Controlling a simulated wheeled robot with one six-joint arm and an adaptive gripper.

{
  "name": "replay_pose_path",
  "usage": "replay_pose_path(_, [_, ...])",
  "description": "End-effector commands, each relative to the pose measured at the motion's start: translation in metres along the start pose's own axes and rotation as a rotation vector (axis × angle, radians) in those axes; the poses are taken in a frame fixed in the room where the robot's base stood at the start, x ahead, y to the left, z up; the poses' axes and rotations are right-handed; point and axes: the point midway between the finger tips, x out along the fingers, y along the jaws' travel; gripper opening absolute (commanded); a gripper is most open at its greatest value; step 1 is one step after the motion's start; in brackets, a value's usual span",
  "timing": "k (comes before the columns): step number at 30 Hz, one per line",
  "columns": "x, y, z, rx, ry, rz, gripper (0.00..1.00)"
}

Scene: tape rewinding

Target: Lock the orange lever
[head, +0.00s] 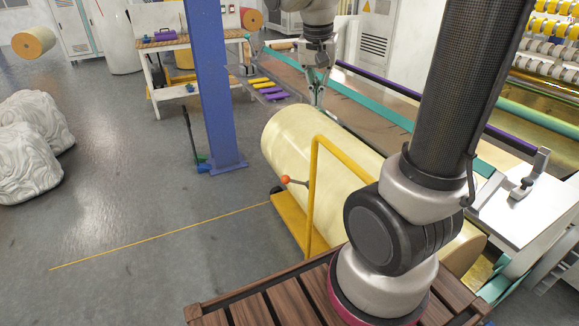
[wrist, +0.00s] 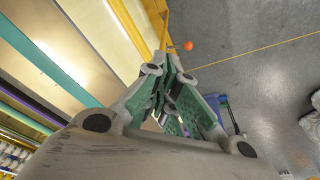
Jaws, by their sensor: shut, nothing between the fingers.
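The orange lever (head: 286,179) shows as a round orange knob on a short rod, beside the yellow cart frame (head: 313,165) at the near side of the big cream roll (head: 300,140). In the wrist view the orange knob (wrist: 188,46) lies beyond my fingers, just right of the yellow frame. My gripper (head: 318,100) is shut and empty. It hangs above the far end of the roll, well apart from the lever. In the wrist view my gripper (wrist: 174,62) shows its green finger pads close together. The lever's base is partly hidden.
A blue post (head: 212,90) stands left of the roll, with a workbench (head: 165,42) behind it. The machine with a green rail (head: 375,103) runs along the right. A yellow line (head: 150,238) crosses open floor at left, where white wrapped bundles (head: 30,140) lie.

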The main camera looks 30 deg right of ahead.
Motion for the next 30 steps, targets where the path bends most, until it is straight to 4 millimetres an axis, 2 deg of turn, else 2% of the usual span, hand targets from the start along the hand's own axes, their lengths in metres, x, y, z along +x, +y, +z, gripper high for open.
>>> replay_pose_path(1, [0.018,-0.016,-0.013,0.069,-0.013,0.036,0.00])
replay_pose_path(6, [0.081,-0.065,-0.051,0.334,-0.008,0.140,0.00])
replay_pose_path(12, [0.161,-0.108,-0.073,0.587,0.028,0.234,0.00])
replay_pose_path(15, [0.190,-0.119,-0.077,0.671,0.047,0.261,0.00])
replay_pose_path(18, [0.207,-0.126,-0.079,0.722,0.060,0.276,0.00])
replay_pose_path(21, [0.215,-0.129,-0.080,0.746,0.066,0.282,0.00])
replay_pose_path(30, [0.216,-0.129,-0.080,0.750,0.067,0.282,0.00])
